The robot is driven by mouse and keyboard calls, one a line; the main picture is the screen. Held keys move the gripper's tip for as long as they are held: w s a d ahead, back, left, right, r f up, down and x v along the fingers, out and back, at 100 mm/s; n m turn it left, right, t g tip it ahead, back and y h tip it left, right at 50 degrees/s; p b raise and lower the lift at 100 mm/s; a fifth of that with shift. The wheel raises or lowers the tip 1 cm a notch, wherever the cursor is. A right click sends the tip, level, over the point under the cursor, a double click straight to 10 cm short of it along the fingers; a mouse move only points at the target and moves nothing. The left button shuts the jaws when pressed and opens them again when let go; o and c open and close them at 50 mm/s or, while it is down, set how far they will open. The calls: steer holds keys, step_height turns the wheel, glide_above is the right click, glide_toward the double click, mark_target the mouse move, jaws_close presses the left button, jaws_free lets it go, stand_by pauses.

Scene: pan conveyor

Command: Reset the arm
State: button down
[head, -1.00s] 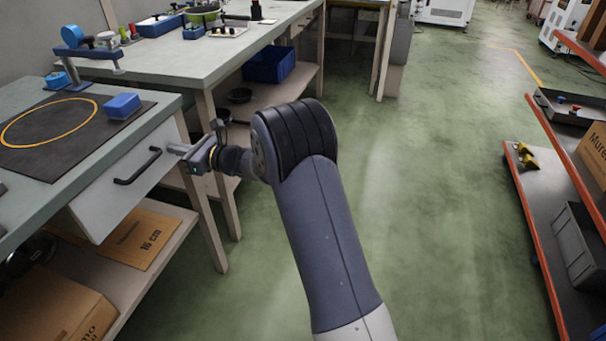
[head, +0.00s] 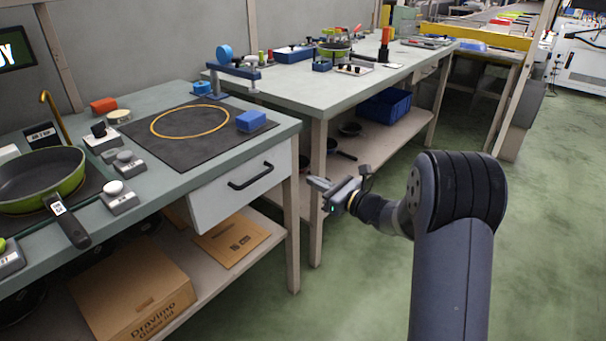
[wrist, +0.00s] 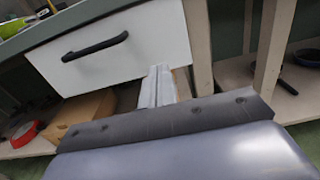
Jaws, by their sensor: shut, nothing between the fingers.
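My gripper (head: 318,185) is in the middle of the head view, in the air in front of the benches and to the right of the white drawer (head: 240,199). Its fingers are together with nothing between them, and they point left toward the drawer side. In the wrist view the closed fingers (wrist: 157,88) show below the drawer front (wrist: 115,50) with its black handle. My gripper appears apart from the drawer and the bench legs. My arm is bent, with its dark elbow at the right of the head view.
A green pan (head: 40,180) sits on the near bench, its handle over the front edge. A blue block (head: 251,121) lies on the dark mat. A blue crate (head: 385,108) is under the far bench. The green floor at right is open.

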mark_target(279, 165)
steer(key=shift+v, duration=1.8)
steer(key=b+x, duration=0.1)
steer(key=x, duration=1.3)
steer(key=shift+s, duration=0.1)
